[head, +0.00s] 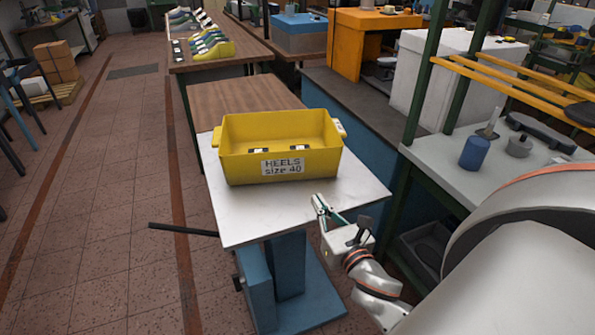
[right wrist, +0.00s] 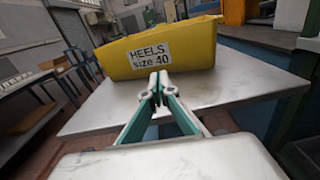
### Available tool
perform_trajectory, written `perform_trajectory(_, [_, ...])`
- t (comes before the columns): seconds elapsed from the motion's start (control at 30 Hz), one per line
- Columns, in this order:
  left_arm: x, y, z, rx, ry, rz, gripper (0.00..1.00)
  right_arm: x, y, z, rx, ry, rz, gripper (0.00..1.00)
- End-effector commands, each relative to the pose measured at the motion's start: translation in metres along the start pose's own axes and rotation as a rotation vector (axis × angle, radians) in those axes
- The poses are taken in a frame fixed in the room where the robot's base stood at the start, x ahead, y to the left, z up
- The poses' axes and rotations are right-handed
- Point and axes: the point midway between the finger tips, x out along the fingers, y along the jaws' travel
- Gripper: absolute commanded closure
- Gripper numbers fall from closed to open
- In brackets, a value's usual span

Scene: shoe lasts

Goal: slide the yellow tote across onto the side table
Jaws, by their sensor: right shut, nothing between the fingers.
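The yellow tote (head: 235,163), labelled "HEELS size 40", sits upright near the far side of a white-topped stand (head: 250,215) on a blue base. Two small dark-and-white items lie inside it. Beyond it, a wooden table (head: 240,95) adjoins the stand's far edge; which surface is the side table I cannot tell for certain. My right gripper (head: 317,203) is shut and empty, in front of the tote's near face at the right. In the right wrist view the shut fingertips (right wrist: 159,80) point at the tote (right wrist: 200,50) just below its label; contact is unclear. My left gripper is not in view.
A black bar (head: 183,229) sticks out left from the stand. Green shelving posts (head: 430,70) and a grey bench with a blue bottle (head: 476,150) stand at the right. Colourful shoe lasts (head: 207,45) lie on a farther table.

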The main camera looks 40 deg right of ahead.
Motion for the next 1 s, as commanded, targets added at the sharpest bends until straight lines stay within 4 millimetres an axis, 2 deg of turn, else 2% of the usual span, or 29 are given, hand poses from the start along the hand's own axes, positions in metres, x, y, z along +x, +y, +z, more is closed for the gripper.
perform_trajectory(0.17, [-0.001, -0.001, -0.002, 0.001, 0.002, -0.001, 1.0, 0.008, 0.002, 0.003, -0.051, -0.016, 0.011, 1.0])
perform_trajectory(0.27, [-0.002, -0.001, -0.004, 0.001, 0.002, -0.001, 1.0, 0.021, 0.002, 0.004, -0.05, -0.017, 0.012, 1.0])
perform_trajectory(0.7, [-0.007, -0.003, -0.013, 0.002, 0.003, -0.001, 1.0, 0.104, 0.003, 0.005, -0.047, -0.016, 0.01, 1.0])
perform_trajectory(0.83, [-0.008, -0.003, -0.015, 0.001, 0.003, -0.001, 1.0, 0.123, 0.003, 0.004, -0.046, -0.014, 0.011, 1.0])
perform_trajectory(1.0, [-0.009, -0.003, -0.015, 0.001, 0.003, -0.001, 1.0, 0.137, 0.004, 0.004, -0.046, -0.013, 0.011, 1.0])
